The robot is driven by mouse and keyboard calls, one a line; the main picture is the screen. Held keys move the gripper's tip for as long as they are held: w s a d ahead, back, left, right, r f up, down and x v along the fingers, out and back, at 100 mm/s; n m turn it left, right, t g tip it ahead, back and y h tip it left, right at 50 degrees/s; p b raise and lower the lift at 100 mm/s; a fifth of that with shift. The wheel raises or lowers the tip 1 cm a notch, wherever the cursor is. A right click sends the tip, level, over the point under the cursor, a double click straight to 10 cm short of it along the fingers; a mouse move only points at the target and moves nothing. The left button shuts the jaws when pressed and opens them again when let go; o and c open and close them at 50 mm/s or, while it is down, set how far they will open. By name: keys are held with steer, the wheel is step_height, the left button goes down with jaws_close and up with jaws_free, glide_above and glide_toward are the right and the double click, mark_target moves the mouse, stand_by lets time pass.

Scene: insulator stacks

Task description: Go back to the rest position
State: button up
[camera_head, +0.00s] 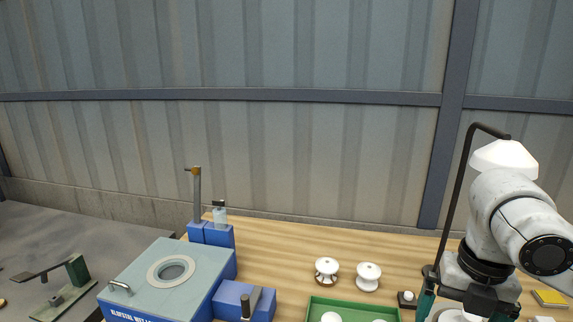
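My arm comes in at the right, in front of the lamp. My gripper (462,308) is low at the right, over the bench's front part. One teal finger shows at its left, and the dark body hides much of the rest. The fingertips are cut off by the lower edge. A white rounded thing (449,316) shows beside the finger; I cannot tell whether it is held. Two white insulators stand upright on the wooden bench, one with a brown base (327,271) and one all white (368,277). Both are left of my gripper and apart from it.
A green tray (318,302) holds white pieces at the front. A blue machine (180,280) with a round opening stands left. A white-shaded lamp (505,157) rises behind my arm. A small dark block with a white knob (407,298) and a yellow pad (549,298) lie nearby. The bench's back is mostly clear.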

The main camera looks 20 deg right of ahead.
steer(key=w+a+r+m+t+y, duration=0.2)
steer(key=w+a+m+t, duration=0.15)
steer(key=w+a, duration=0.35)
steer(key=w+a+r+m+t+y, duration=0.2)
steer(key=w+a+m+t+y, duration=0.15)
steer(key=w+a, duration=0.3)
steer(key=a+f+m+t, duration=0.1)
steer(key=a+f+m, duration=0.3)
steer(key=f+m, duration=0.45)
steer(key=s+d+f+m+g+h+b, duration=0.3)
steer(key=s+f+m+b, duration=0.2)
steer(key=s+f, duration=0.8)
steer(key=s+d+f+m+g+h+b, duration=0.3)
steer(key=s+f, duration=1.1)
steer(key=f, duration=0.8)
steer(key=d+m+g+b, duration=0.1)
steer(key=m+b, duration=0.1)
steer(key=m, duration=0.1)
steer(key=shift+m, duration=0.35)
